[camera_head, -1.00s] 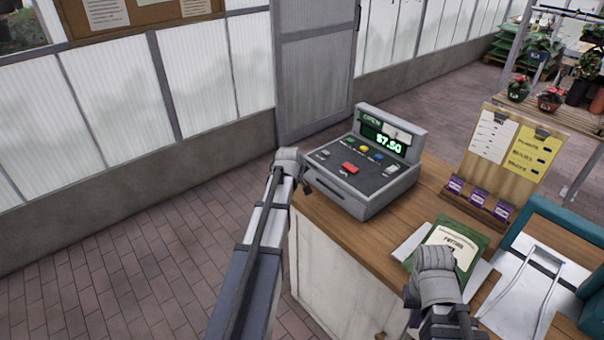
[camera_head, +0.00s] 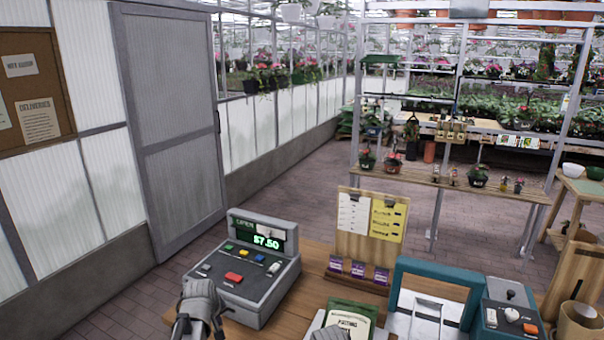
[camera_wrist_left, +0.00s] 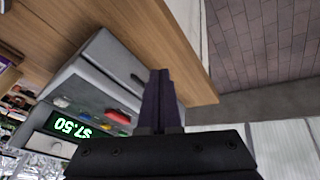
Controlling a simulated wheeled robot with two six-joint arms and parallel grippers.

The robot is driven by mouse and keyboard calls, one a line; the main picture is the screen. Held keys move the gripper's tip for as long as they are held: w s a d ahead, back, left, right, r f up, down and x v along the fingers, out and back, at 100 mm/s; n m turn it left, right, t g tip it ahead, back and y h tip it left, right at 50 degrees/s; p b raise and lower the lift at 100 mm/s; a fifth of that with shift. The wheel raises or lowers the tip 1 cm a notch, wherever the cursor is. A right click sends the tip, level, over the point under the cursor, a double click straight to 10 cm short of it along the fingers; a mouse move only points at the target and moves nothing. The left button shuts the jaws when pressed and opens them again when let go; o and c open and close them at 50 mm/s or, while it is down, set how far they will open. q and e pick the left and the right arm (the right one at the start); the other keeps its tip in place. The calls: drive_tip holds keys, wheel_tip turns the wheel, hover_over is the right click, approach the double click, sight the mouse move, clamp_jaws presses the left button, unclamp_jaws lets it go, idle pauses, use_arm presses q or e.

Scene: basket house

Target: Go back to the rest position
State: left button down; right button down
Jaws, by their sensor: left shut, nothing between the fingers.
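My left gripper (camera_wrist_left: 160,100) shows in the left wrist view with its two dark fingers shut together and nothing between them. It is over the counter's edge, beside the grey cash register (camera_wrist_left: 95,95). In the head view a grey, wrapped-looking part of my left arm (camera_head: 200,305) stands at the bottom, in front of the cash register (camera_head: 245,275).
Plant shelves stand behind. Brick floor (camera_head: 300,195) is clear between the counter and the back shelves.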

use_arm(q)
drive_tip(key=s+d+f+m+g, duration=0.2)
drive_tip(key=s+d+m+g, duration=0.3)
drive_tip(key=s+d+m, duration=0.6)
drive_tip(key=s+d, duration=0.9)
drive_tip(key=s, duration=0.2)
drive_tip(key=shift+d+g+y, duration=0.2)
drive_tip(key=shift+g+y, duration=0.1)
